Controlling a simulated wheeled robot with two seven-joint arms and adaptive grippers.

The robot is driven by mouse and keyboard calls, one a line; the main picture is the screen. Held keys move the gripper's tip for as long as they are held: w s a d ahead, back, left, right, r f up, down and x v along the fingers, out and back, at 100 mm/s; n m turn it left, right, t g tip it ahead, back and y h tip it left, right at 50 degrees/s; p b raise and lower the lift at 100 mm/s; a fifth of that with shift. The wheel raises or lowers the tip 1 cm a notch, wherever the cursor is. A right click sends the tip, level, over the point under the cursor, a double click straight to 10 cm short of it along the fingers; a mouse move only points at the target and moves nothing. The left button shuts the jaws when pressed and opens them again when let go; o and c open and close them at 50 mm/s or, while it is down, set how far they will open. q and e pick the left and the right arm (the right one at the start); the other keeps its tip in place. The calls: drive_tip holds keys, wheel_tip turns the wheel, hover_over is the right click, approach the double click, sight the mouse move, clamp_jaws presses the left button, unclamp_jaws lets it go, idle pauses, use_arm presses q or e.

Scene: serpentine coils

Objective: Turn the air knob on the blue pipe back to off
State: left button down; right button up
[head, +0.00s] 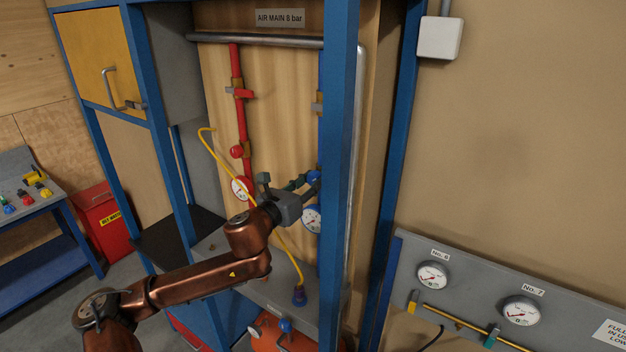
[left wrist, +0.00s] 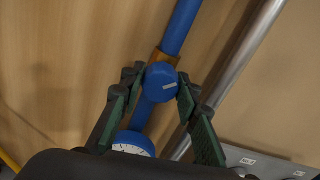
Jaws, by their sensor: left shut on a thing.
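The blue pipe (left wrist: 182,25) runs down the wooden back panel; in the head view a blue frame post hides much of it. Its round blue air knob (left wrist: 160,78) has a short pale mark lying roughly crosswise to the pipe. The knob also shows partly in the head view (head: 314,176). My left gripper (left wrist: 157,88) has its green-padded fingers on either side of the knob, tips closed on it. In the head view my left gripper (head: 308,181) reaches in from the left. My right gripper is out of view.
A pressure gauge (head: 312,218) sits just below the knob. The red pipe (head: 236,65) with its red knob (head: 237,151) is to the left. A yellow hose (head: 224,160) passes behind my arm. The blue post (head: 338,150) stands close to the right of my gripper.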

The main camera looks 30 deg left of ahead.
use_arm(q)
drive_tip(key=shift+n, duration=1)
drive_tip(key=shift+n+p, duration=0.45)
drive_tip(key=shift+n, duration=0.45)
drive_tip(key=c, duration=2.6)
unclamp_jaws()
drive_tip(key=shift+d+f+n, duration=0.1)
drive_tip(key=shift+n, duration=0.6)
drive_tip(key=shift+w, duration=0.1)
drive_tip(key=shift+o, duration=0.7)
drive_tip(key=shift+n+p, duration=0.55)
drive_tip(key=shift+n, duration=0.65)
drive_tip(key=shift+d+n, duration=0.1)
drive_tip(key=shift+n, duration=0.3)
